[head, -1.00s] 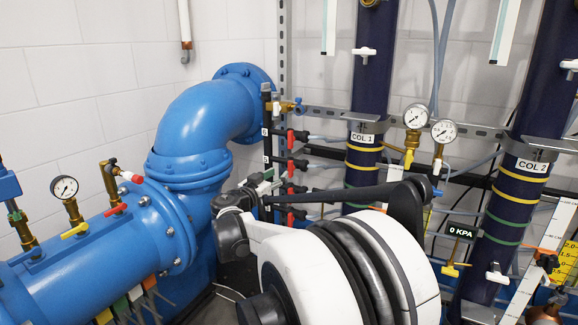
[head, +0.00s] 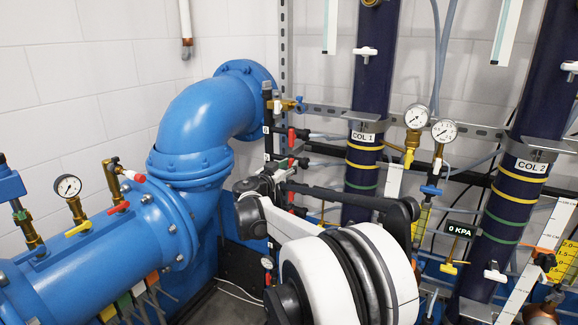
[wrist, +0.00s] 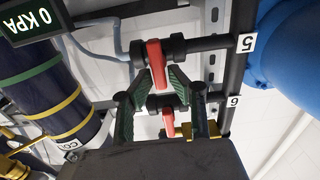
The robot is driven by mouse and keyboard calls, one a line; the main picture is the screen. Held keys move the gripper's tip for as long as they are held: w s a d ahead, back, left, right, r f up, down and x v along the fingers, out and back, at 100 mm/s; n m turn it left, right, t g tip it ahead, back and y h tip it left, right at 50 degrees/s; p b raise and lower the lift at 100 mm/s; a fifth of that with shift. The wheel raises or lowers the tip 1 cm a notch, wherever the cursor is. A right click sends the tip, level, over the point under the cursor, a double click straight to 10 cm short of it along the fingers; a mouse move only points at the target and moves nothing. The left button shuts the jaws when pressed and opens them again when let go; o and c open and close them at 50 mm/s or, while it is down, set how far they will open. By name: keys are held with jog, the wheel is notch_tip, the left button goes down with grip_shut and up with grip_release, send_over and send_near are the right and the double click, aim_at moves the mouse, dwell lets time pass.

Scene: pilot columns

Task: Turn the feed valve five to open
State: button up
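Feed valve five is the red lever (wrist: 157,64) on a black branch pipe beside the label 5 (wrist: 247,43) in the wrist view. The lever lies crosswise to its pipe. My gripper (wrist: 157,76) is open, its two dark green fingers reaching to either side of the lever's free end. I cannot tell whether they touch it. A second red lever (wrist: 168,124), beside the label 6 (wrist: 234,101), shows between the fingers nearer the palm. In the head view my gripper is small and partly hidden by my arm, at the manifold (head: 267,131) with red levers (head: 291,138).
A large blue pipe (head: 200,122) stands left of the manifold. Column 1 (head: 364,150) and its gauges (head: 417,116) stand to the right. A 0 KPA display (wrist: 35,17) is at the wrist view's upper left. Neighbouring levers and thin hoses leave little room.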

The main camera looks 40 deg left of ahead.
grip_shut()
jog(key=shift+n+b, duration=0.4)
jog(key=shift+b, duration=0.1)
jog(key=n+b, duration=0.3)
jog(key=n, duration=0.2)
jog(key=a+f+n+b, duration=0.1)
jog(key=n+b, duration=0.2)
jog(key=n, duration=0.3)
jog(key=n+b, duration=0.4)
jog(key=n, duration=0.2)
jog(key=shift+s+a+f, duration=0.15)
jog(key=shift+a+f, duration=0.1)
jog(key=shift+o, duration=2.1)
grip_release()
